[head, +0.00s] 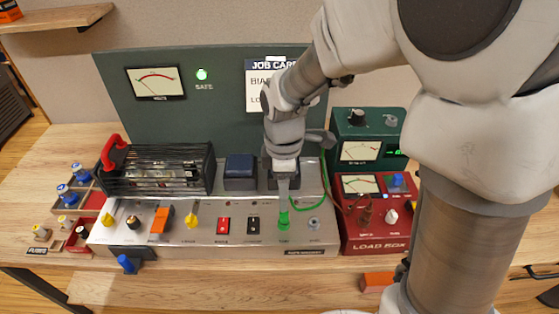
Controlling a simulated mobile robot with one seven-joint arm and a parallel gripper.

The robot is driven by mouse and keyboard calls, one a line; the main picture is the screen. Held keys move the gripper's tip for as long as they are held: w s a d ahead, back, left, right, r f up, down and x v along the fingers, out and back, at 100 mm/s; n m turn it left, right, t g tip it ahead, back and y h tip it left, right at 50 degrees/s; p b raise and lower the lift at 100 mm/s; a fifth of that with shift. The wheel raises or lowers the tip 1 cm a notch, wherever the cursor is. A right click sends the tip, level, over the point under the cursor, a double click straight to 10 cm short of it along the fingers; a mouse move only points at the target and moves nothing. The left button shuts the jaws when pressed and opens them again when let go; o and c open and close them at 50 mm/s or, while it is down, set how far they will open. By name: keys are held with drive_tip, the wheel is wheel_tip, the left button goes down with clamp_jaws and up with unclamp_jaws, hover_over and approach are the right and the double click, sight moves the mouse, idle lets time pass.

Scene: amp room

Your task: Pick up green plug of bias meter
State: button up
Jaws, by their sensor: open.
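The green plug (284,220) stands upright at a socket on the sloping front panel of the grey amp chassis (205,232), right of the black rocker switch. A green cable (325,182) shows to its right, near the green meter box (356,124), which looks like the bias meter. My gripper (283,204) reaches down directly above the green plug, its fingers at the plug's top. The fingers are seen edge-on and open. Whether they touch the plug cannot be told. My wrist hides part of the panel and the job card behind.
A red load box (376,246) stands right of the chassis, under the meter box. A dark transformer (240,172) and a tube cage (158,170) stand behind the panel. Yellow knobs and red and black switches line the panel. Small parts lie at left. The wooden bench front is mostly clear.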

sight(284, 214)
wheel_tip(284, 214, down, 9)
drive_tip(key=shift+s+d+r+b, duration=0.1)
drive_tip(key=shift+d+b, duration=0.05)
drive_tip(key=shift+b, duration=0.6)
clamp_jaws()
